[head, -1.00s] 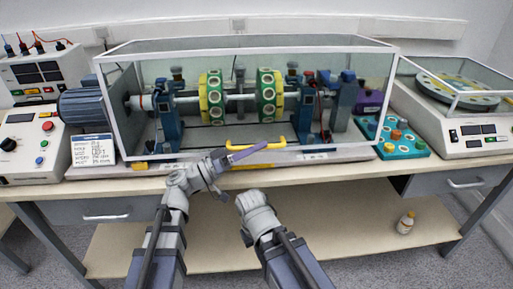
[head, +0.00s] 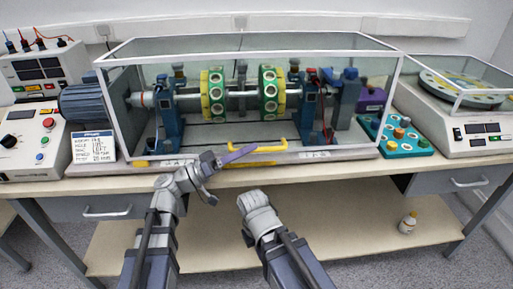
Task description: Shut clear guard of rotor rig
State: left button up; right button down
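The clear guard (head: 112,112), a glass box with a pale frame, stands over the rotor rig. Its front lower edge looks down on the rig base, with no clear gap visible. A yellow handle (head: 268,149) sits at the middle of its lower front. Inside, the rotor shaft (head: 240,94) carries two green and yellow discs (head: 267,92) between blue supports. My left gripper (head: 234,155), with purple fingers, is in front of the guard by the handle's left end; contact and finger opening cannot be told. My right gripper (head: 251,199) is below the bench edge, its fingers hidden.
A blue motor (head: 84,105) and a label card (head: 93,147) are at the rig's left end. A control box (head: 30,147) stands further left. A teal tray (head: 404,143) and a balancing machine (head: 455,130) are on the right. A bottle (head: 407,223) stands on the lower shelf.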

pick_arm(q)
jog(key=shift+b+v, duration=0.4)
jog(key=shift+v, duration=1.75)
jog(key=shift+a, duration=0.1)
jog(key=a+f+b, duration=0.3)
jog(key=a, duration=0.5)
jog(key=shift+s+f, duration=0.15)
jog(key=shift+s, duration=0.3)
jog(key=shift+a, duration=0.1)
